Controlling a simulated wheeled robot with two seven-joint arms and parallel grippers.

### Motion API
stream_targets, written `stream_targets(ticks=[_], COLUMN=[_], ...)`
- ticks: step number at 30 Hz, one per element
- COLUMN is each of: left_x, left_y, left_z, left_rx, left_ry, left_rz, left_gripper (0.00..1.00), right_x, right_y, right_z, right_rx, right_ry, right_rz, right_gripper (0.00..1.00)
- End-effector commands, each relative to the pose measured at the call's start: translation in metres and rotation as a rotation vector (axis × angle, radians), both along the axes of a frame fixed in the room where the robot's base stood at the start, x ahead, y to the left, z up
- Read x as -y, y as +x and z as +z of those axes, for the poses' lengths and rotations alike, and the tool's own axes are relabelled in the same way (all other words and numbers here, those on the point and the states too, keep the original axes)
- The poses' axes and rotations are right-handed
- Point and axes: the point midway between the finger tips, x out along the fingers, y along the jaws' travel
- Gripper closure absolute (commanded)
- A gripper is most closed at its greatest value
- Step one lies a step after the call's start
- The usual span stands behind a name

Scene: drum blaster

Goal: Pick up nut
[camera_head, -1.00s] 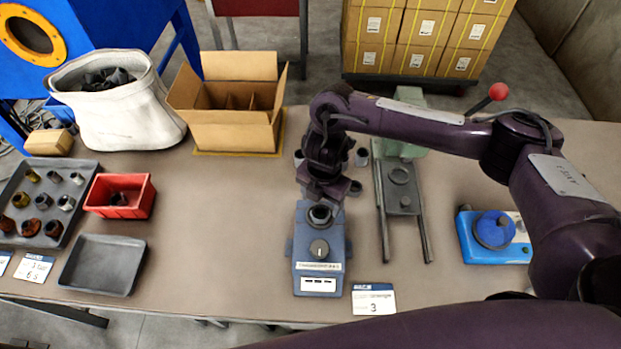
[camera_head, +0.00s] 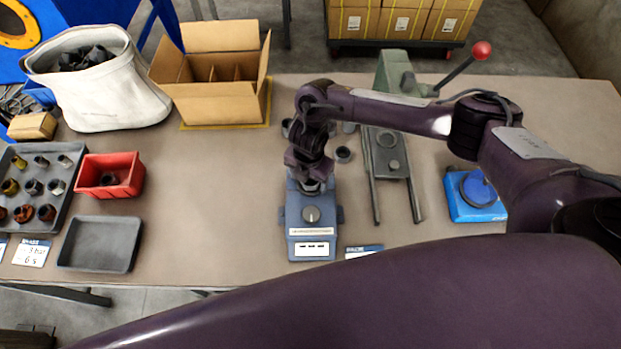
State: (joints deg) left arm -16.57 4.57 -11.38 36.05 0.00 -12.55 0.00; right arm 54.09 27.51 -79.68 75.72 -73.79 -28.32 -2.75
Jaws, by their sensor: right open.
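My right gripper (camera_head: 310,184) points down over the back end of a blue-grey device (camera_head: 312,232) with a round knob and a white label. The dark ring-shaped part on that end is mostly hidden by the gripper. Several small dark round parts, perhaps nuts, stand on the table around the gripper; one (camera_head: 343,154) is just to its right. More nut-like metal pieces (camera_head: 33,187) sit in a grey tray (camera_head: 62,212) at the far left. My left gripper is not in view.
A red bin (camera_head: 110,178) and an empty grey tray (camera_head: 100,243) stand left. An open cardboard box (camera_head: 222,103) and a white sack (camera_head: 105,95) are behind. A green press (camera_head: 393,75) and a blue fixture (camera_head: 474,196) stand right. The table between box and device is clear.

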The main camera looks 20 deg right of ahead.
Motion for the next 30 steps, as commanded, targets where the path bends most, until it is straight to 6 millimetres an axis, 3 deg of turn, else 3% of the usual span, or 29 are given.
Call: stream_targets(ticks=[2, 14, 23, 30], left_x=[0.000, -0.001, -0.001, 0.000], left_y=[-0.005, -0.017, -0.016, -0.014], left_z=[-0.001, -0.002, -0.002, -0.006], left_rx=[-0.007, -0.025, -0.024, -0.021], left_ry=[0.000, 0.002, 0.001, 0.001], left_rz=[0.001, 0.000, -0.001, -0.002], left_gripper=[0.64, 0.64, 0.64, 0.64], right_x=[0.000, 0.000, -0.001, 0.000], right_y=[0.000, 0.000, 0.001, 0.002], right_z=[0.000, 0.001, 0.004, 0.033], right_rx=[0.000, 0.001, 0.002, 0.006], right_ry=[0.000, 0.001, 0.002, 0.003], right_rz=[0.000, 0.000, 0.000, 0.002], right_gripper=[0.38, 0.90, 0.92, 0.92])
